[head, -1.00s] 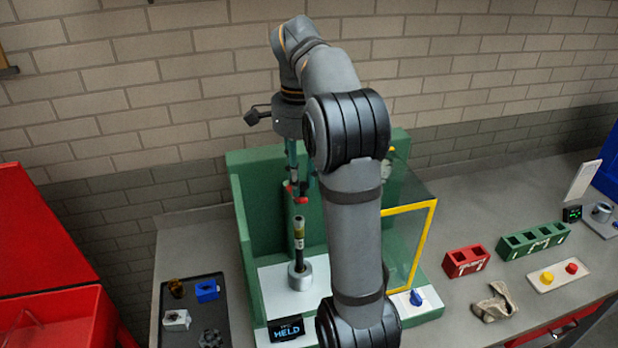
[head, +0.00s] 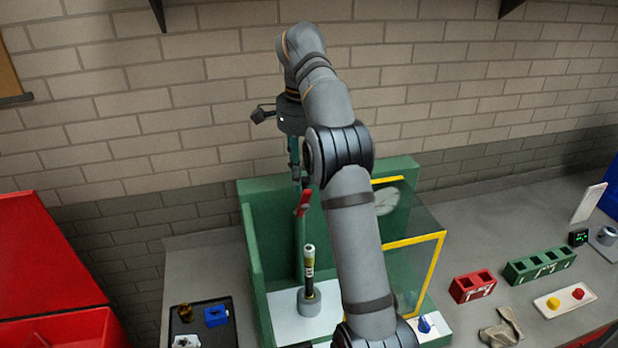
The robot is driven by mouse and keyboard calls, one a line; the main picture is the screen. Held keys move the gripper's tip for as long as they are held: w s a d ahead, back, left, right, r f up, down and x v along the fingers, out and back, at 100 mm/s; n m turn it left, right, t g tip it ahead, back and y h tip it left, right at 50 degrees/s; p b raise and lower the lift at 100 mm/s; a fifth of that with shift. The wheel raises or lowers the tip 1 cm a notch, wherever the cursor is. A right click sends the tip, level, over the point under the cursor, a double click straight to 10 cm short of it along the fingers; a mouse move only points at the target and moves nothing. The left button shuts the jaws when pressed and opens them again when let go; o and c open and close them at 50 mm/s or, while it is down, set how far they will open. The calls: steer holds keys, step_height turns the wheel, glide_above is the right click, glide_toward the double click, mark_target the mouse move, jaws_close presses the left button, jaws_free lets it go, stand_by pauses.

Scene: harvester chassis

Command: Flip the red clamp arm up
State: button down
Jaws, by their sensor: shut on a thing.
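The red clamp arm (head: 304,203) stands steeply upright inside the green fixture (head: 247,262), at the top of a green post. My gripper (head: 304,183) points down from above, with its fingertips at the upper end of the red clamp arm, shut on it. The exact finger contact is too small to see clearly. Below, a dark cylinder with a yellowish upper band (head: 309,268) stands upright in a grey round holder (head: 309,302) on the fixture's white base. My arm hides part of the fixture's right side.
A yellow-framed clear guard (head: 433,270) stands open at the fixture's right, with a blue knob (head: 424,324) below it. A dark tray (head: 180,327) with small parts is at left. Red (head: 472,286) and green (head: 540,266) blocks lie right.

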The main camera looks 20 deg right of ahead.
steer(key=shift+w+d+f, duration=0.15)
steer(key=shift+d+f, duration=0.1)
steer(key=shift+f, duration=0.05)
steer(key=c, duration=1.8)
jaws_free()
steer(key=shift+c, duration=0.2)
steer(key=o, duration=0.4)
steer(key=shift+w+f, duration=0.3)
steer(key=shift+w, duration=0.45)
steer(key=shift+c, duration=0.2)
steer(key=shift+s+r, duration=0.3)
steer(key=shift+s, duration=0.1)
